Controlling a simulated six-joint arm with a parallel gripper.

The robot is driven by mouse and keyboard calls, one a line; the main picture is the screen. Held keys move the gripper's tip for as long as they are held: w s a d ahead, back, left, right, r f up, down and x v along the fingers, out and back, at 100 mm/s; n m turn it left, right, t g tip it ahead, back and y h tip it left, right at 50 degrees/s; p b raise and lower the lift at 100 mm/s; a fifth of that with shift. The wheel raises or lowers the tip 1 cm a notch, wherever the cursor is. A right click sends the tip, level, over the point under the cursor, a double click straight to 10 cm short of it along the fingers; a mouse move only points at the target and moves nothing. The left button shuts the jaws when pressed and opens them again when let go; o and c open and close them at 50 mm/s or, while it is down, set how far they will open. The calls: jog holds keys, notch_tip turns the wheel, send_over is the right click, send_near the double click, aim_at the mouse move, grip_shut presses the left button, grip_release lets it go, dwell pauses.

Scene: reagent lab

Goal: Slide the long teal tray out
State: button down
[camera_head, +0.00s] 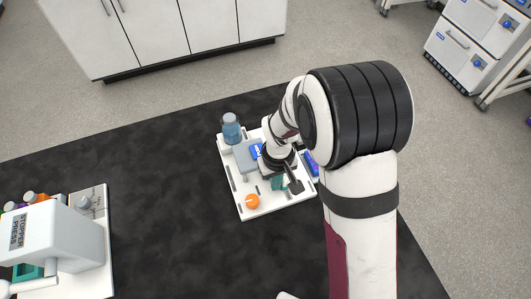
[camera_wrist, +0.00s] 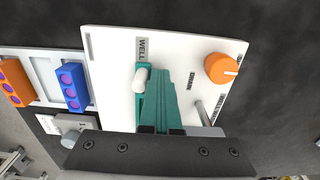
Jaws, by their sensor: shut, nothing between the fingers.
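The long teal tray (camera_wrist: 160,98) lies on a white panel in the wrist view, with its near end running under my gripper. A pale peg (camera_wrist: 141,79) stands at its left side. In the head view only a small teal part (camera_head: 277,183) shows beside the gripper. My gripper (camera_head: 296,186) points down over the white device at its right part. It is shut with nothing held. In the wrist view its dark body fills the bottom edge and hides the tray's near end. I cannot tell whether the fingers touch the tray.
An orange knob (camera_wrist: 221,68) and a grey rod (camera_wrist: 203,114) stand right of the tray. A blue block (camera_wrist: 72,87) with purple-topped pieces is at left. A blue-grey bottle (camera_head: 231,128) stands at the device's back corner. A stopper press (camera_head: 55,240) is far left; dark bench between is clear.

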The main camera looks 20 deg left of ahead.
jog(key=shift+w+d, duration=0.1)
jog(key=shift+w, duration=0.05)
jog(key=shift+w+d, duration=1.15)
jog(key=shift+d, duration=0.05)
jog(key=shift+w, duration=0.1)
jog(key=shift+w+d, duration=0.4)
jog(key=shift+d, duration=0.1)
jog(key=shift+s+a, duration=0.45)
notch_tip(320, 180, up, 7)
dwell(0.4)
